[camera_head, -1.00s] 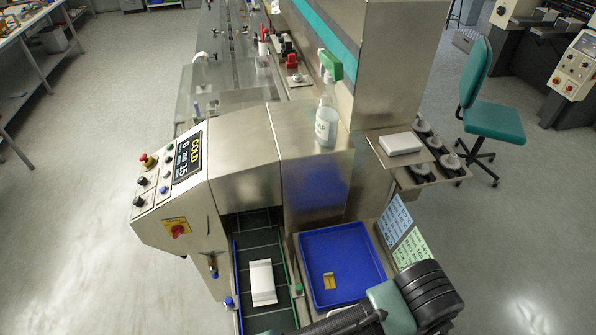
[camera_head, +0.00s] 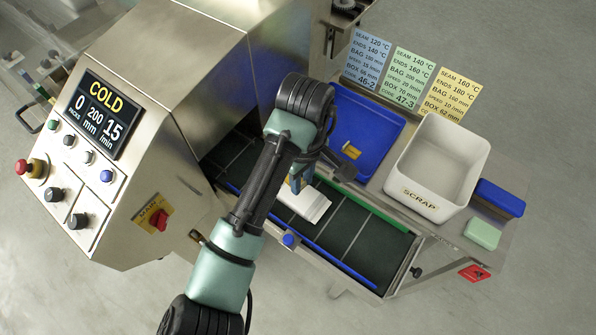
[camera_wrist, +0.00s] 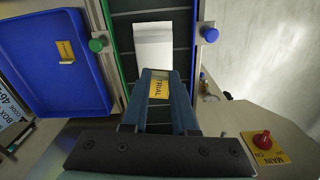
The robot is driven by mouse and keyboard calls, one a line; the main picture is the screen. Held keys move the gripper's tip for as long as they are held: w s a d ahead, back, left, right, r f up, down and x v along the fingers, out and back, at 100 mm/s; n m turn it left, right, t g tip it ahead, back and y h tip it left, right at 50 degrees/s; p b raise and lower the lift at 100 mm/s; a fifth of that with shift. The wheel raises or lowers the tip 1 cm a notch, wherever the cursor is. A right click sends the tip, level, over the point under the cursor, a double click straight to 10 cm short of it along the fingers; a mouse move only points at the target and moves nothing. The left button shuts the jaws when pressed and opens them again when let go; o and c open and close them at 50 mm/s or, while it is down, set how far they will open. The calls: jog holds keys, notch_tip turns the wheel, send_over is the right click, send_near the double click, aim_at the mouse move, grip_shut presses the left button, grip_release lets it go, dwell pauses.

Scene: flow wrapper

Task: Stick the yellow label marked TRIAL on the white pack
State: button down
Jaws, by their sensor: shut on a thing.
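My gripper (camera_wrist: 160,85) is shut on a yellow label marked TRIAL (camera_wrist: 158,89), which shows between the two fingers in the wrist view. The white pack (camera_wrist: 153,45) lies flat on the dark conveyor belt, just beyond the fingertips in that view. In the head view my gripper (camera_head: 299,178) is over the belt at the far end of the pack (camera_head: 303,204), and the arm partly hides the pack. Whether the label touches the pack I cannot tell. A second yellow label (camera_head: 351,151) lies in the blue tray (camera_head: 375,122); its print is too small to read.
The belt (camera_head: 350,235) runs between a blue rail and a green rail (camera_head: 375,212). A white SCRAP bin (camera_head: 420,202) stands right of the tray. The machine's control panel (camera_head: 85,165), with a red switch (camera_head: 160,220), is at the left. The belt's near end is clear.

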aim_at(305, 198)
jog(key=shift+w+d+f+n, duration=0.15)
jog(key=shift+w+d+n, duration=0.15)
jog(key=shift+n, duration=0.2)
jog(key=shift+w+d+f+n, duration=0.15)
jog(key=shift+d+n, duration=0.1)
jog(key=shift+n, duration=0.15)
notch_tip(305, 198, down, 5)
jog(key=b, duration=0.5)
jog(key=shift+a+b, duration=0.15)
jog(key=shift+b, duration=0.25)
jog(key=shift+f, duration=0.15)
jog(key=shift+f, duration=0.3)
jog(key=shift+s+f+p, duration=0.15)
jog(key=shift+s+p, duration=0.05)
jog(key=shift+p, duration=0.5)
dwell(0.8)
jog(key=c, duration=0.6)
grip_release()
